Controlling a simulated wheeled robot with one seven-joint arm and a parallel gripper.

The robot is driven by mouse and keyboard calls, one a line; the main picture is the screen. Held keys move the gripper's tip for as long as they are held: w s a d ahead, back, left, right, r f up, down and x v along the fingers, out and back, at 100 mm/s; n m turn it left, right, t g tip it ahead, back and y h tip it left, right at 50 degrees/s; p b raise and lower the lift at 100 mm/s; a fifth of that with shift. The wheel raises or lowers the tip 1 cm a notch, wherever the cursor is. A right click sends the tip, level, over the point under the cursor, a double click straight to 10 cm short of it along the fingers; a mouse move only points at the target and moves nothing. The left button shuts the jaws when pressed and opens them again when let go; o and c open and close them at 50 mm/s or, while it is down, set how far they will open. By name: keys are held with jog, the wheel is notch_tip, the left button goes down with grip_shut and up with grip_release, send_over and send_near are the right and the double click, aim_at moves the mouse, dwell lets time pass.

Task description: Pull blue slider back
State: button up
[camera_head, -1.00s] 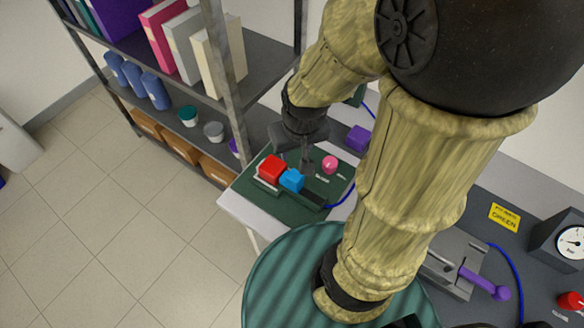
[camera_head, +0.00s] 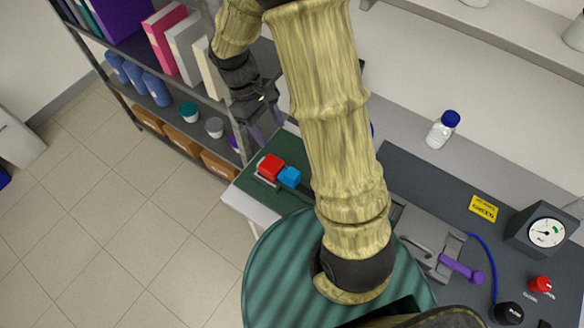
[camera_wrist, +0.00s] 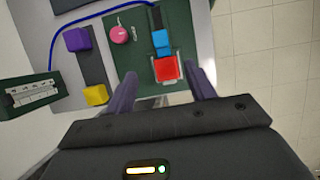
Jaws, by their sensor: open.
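The blue slider (camera_head: 289,177) is a small blue block on the green panel, directly beside a red block (camera_head: 270,166) on the same track. In the wrist view the blue slider (camera_wrist: 161,41) sits just beyond the red block (camera_wrist: 166,69), which lies in a pale bracket. My gripper (camera_head: 262,133) is raised above and behind the panel's far left edge, apart from the blocks. In the wrist view its two purple fingers (camera_wrist: 165,88) are spread wide and empty, with the red block between and beyond them.
The wrist view shows a pink knob (camera_wrist: 118,34), a purple block (camera_wrist: 77,39), a yellow block (camera_wrist: 95,95) and a blue cable. A shelf unit (camera_head: 205,110) stands close to my gripper. A purple lever (camera_head: 460,270) and a gauge (camera_head: 546,232) are at right.

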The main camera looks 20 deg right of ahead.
jog(key=shift+f, duration=0.1)
jog(key=p, duration=0.3)
send_near(292, 173)
jog(key=x, duration=1)
jog(key=shift+f, duration=0.1)
